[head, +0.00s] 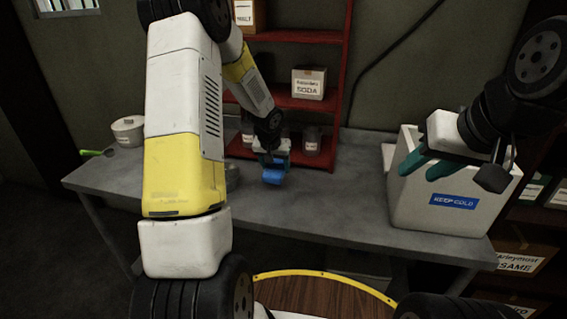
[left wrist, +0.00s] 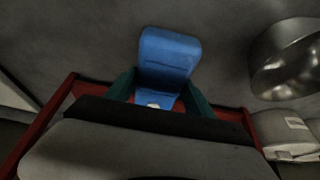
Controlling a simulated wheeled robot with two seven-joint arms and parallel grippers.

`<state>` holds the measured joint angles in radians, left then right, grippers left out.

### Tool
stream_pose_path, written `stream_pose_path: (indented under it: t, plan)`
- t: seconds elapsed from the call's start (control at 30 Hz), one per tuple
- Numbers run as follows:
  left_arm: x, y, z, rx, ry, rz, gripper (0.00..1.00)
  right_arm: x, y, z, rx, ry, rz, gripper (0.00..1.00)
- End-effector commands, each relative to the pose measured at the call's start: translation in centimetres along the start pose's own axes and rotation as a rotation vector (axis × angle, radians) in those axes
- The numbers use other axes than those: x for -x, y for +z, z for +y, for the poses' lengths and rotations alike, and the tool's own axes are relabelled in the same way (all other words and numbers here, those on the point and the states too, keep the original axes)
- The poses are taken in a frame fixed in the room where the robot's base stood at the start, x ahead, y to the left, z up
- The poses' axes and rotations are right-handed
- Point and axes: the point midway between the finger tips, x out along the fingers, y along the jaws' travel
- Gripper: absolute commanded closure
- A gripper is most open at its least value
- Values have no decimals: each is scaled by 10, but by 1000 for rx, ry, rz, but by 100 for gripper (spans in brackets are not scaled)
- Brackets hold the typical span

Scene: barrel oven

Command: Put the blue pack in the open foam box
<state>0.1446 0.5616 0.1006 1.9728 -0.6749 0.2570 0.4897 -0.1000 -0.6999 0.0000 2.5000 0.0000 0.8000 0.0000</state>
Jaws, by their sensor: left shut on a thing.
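The blue pack (head: 272,177) is in my left gripper (head: 272,164), over the grey table in front of the red shelf. In the left wrist view the blue pack (left wrist: 168,58) sits between the two green fingers (left wrist: 160,88), which are shut on it. The white foam box (head: 430,205) with a blue "KEEP COLD" label stands at the right end of the table. My right gripper (head: 425,168) is over the box's top, its green fingers apart and seemingly empty. The box's inside is mostly hidden.
A red shelf (head: 345,95) with a soda box (head: 309,83) and jars stands behind the table (head: 330,200). A white pot (head: 128,130) and a green-handled tool (head: 95,153) are at the left. A metal bowl (left wrist: 290,60) is near the pack. Table between pack and box looks clear.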

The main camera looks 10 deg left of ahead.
Motion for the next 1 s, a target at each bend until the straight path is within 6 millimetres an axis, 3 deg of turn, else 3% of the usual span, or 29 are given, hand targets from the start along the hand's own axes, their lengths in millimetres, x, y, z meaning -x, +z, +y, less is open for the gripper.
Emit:
stream_pose_path:
  t: [0.23,0.43,0.8,0.83,0.93,1.0]
  plan:
    - [-9,-4,-10,-2,0,-1,95,0,0,0,0,0,0,64]
    - [-34,7,-9,-2,0,-3,95,0,0,0,0,0,0,64]
    - [-38,9,-10,0,1,0,95,0,0,0,0,0,0,64]
    - [-39,9,-10,0,0,-1,36,0,0,0,0,0,0,64]
    - [-39,9,-10,0,0,-1,17,0,0,0,0,0,0,64]
    - [-39,9,-10,0,0,-1,17,0,0,0,0,0,0,64]
